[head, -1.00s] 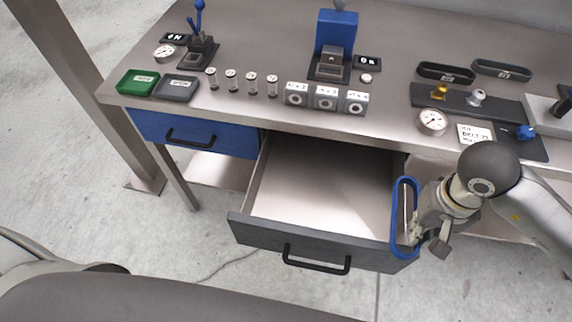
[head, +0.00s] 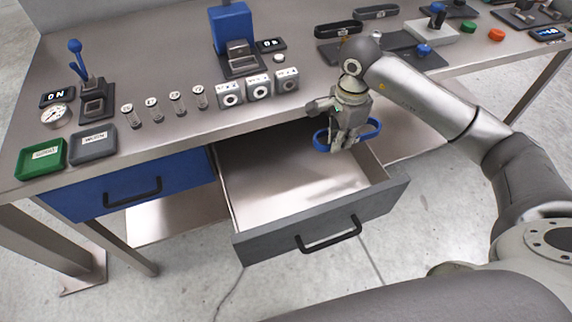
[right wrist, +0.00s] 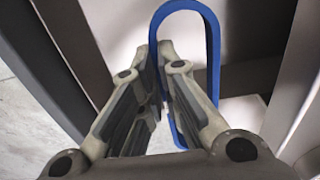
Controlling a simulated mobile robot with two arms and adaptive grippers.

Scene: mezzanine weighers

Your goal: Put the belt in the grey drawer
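The blue belt (head: 376,129) is a long closed loop. My right gripper (head: 337,148) is shut on one side of it and holds it over the open grey drawer (head: 290,229), toward the drawer's right rear part. In the right wrist view the belt (right wrist: 214,50) stands out beyond the gripper (right wrist: 160,70), with one strand running between the closed fingers. The drawer is pulled out, and the part of its floor that shows is bare. My left gripper is not in view.
A shut blue drawer (head: 130,188) is left of the grey one. The worktop edge (head: 180,141) overhangs the drawer's rear. Two other belts, one black (head: 338,29), lie at the back.

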